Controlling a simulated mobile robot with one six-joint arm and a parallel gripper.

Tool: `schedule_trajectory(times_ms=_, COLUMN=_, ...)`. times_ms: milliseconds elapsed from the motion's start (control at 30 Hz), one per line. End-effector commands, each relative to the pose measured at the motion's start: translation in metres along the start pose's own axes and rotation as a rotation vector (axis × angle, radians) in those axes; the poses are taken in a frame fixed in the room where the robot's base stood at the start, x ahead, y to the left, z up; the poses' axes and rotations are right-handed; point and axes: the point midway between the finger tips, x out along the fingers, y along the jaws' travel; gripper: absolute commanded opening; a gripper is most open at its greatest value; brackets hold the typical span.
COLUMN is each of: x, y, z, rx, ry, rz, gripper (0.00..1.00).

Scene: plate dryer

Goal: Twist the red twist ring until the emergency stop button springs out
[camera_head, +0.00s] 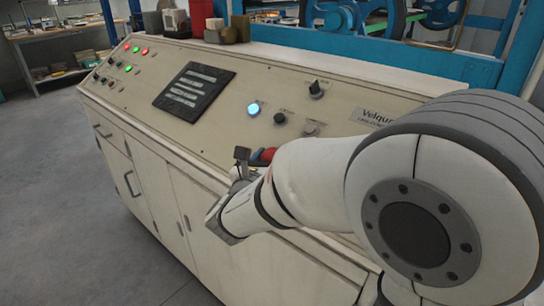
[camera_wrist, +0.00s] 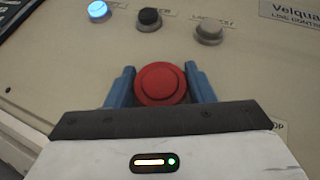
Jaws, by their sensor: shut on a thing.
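The red emergency stop button (camera_wrist: 160,83) with its round red ring sits on the beige control panel, in the middle of the wrist view. The blue fingers of my gripper (camera_wrist: 161,86) stand on either side of it, shut on the red ring. In the head view a part of the red button (camera_head: 267,155) shows beside my gripper (camera_head: 258,158), at the panel's front edge. My arm hides most of the button there. I cannot tell from these frames how far the button stands out.
On the panel (camera_head: 215,105) near the button are a lit blue button (camera_head: 254,109), a black knob (camera_head: 280,118), a grey button (camera_head: 311,129) and a black selector (camera_head: 316,88). A dark display plate (camera_head: 194,91) lies further left. Boxes (camera_head: 236,28) stand on the panel's back ledge.

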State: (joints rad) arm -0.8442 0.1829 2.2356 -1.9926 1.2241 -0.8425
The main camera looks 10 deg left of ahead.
Motion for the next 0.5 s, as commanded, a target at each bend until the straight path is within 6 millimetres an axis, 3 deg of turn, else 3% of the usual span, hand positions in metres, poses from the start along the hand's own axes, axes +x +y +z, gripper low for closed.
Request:
schedule_trajectory(times_ms=100, x=0.0, y=0.0, z=0.0, rx=0.0, ry=0.0, rz=0.0, gripper=0.26)
schedule_trajectory(times_ms=500, x=-0.0001, y=0.0012, z=-0.0008, rx=0.046, ry=0.0, rz=-0.087, gripper=0.26)
